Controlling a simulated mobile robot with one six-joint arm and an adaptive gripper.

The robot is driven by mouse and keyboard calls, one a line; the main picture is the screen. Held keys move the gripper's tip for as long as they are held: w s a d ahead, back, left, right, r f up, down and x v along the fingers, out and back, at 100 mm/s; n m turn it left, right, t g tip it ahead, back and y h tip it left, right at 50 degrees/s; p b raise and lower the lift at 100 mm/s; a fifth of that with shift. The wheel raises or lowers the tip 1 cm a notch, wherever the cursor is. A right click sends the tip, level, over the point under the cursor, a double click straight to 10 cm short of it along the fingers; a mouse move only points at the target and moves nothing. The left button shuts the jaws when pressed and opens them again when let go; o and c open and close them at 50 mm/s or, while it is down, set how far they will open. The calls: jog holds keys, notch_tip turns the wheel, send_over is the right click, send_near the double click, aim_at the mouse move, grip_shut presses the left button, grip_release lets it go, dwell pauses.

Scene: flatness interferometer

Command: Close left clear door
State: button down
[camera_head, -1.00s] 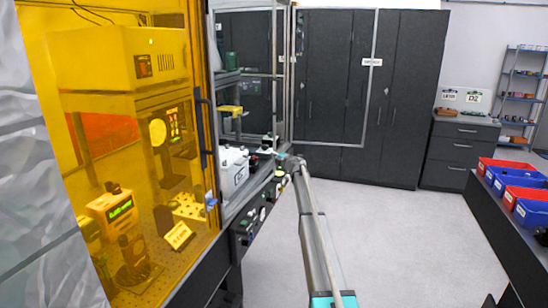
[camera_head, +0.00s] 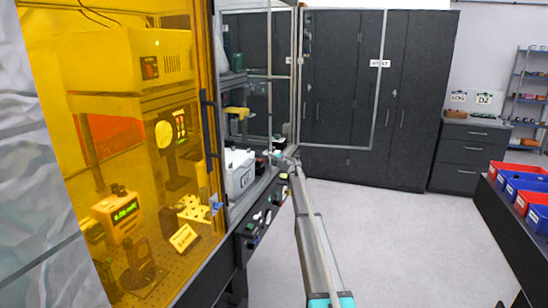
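A clear panel in a thin silver frame (camera_head: 385,95) stands out to the right of the enclosure, in front of the dark cabinets. It appears to be a clear door swung open; I cannot tell for sure whether it is the left one. The enclosure's front beside the orange panel (camera_head: 130,150) looks open, with a white box (camera_head: 239,171) inside. My arm reaches forward from the bottom of the view. My gripper (camera_head: 283,157) is at its far end, near the lower inner end of the framed panel. It is small and dark; its fingers and any contact are unclear.
A dark vertical handle (camera_head: 208,130) is on the orange panel's right edge. Black knobs and fittings (camera_head: 262,216) line the enclosure's lower front. Dark cabinets (camera_head: 425,100) stand behind. A dark table with red and blue bins (camera_head: 524,186) is at right. The grey floor between is clear.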

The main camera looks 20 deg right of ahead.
jog(key=shift+w+a, duration=0.2)
jog(key=shift+a, duration=0.4)
jog(key=s+d, duration=0.9)
jog(key=d, duration=0.3)
jog(key=shift+s, duration=0.1)
jog(key=s+a+f+m+g+h, duration=0.1)
jog(key=s+a+f+m+g, duration=0.4)
jog(key=s+a, duration=0.7)
jog(key=s+a+f+m+g+h, duration=0.2)
jog(key=s+a+f+m+g, duration=0.4)
jog(key=s, duration=2.2)
jog(key=s+a+f+m+g+h+p, duration=0.1)
jog(key=s+a+f+m+g, duration=0.5)
jog(key=s+a, duration=1.3)
jog(key=s+m, duration=0.1)
jog(key=m, duration=0.2)
jog(key=shift+s+a+f+m, duration=0.15)
jog(key=shift+s+f+m, duration=0.15)
jog(key=shift+m, duration=0.1)
